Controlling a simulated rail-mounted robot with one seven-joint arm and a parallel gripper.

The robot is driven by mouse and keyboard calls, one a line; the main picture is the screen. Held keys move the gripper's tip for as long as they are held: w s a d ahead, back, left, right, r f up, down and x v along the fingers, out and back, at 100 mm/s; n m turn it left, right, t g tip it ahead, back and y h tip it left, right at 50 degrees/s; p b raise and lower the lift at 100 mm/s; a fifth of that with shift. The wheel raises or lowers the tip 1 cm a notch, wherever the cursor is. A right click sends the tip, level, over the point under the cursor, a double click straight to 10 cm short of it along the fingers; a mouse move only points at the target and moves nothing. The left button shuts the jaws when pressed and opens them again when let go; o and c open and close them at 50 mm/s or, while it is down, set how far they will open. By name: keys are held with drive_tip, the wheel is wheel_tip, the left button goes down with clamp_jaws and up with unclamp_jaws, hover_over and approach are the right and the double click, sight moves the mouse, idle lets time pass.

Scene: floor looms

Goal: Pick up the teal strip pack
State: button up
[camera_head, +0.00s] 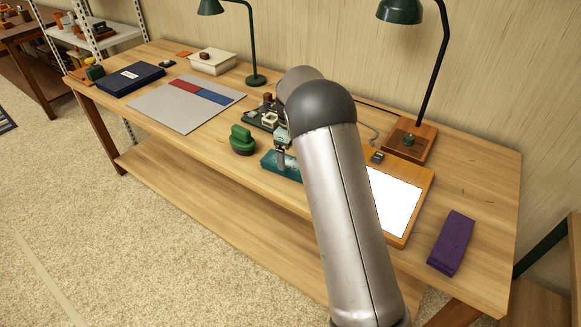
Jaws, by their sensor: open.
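The teal strip pack (270,163) lies flat near the front edge of the wooden table, left of my arm. Its right part is hidden behind my arm. My gripper (282,160) is right over the pack, pointing down, small in the view and partly hidden by my own arm. It is open, with nothing seen held in it. I cannot tell whether its fingers touch the pack or stand just above it.
A green stamp-like object (242,140) stands close left of the pack. Small dark green trays (262,117) lie behind. A white lit panel (397,201) and a purple pack (450,242) lie to the right. A grey mat (165,110) lies left. Green lamps (257,79) stand behind.

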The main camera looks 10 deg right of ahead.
sight(290, 163)
wheel_tip(290, 163, down, 5)
drive_tip(key=shift+r, duration=0.15)
drive_tip(key=c, duration=1.1)
drive_tip(key=shift+r, duration=0.1)
drive_tip(key=shift+c, duration=0.2)
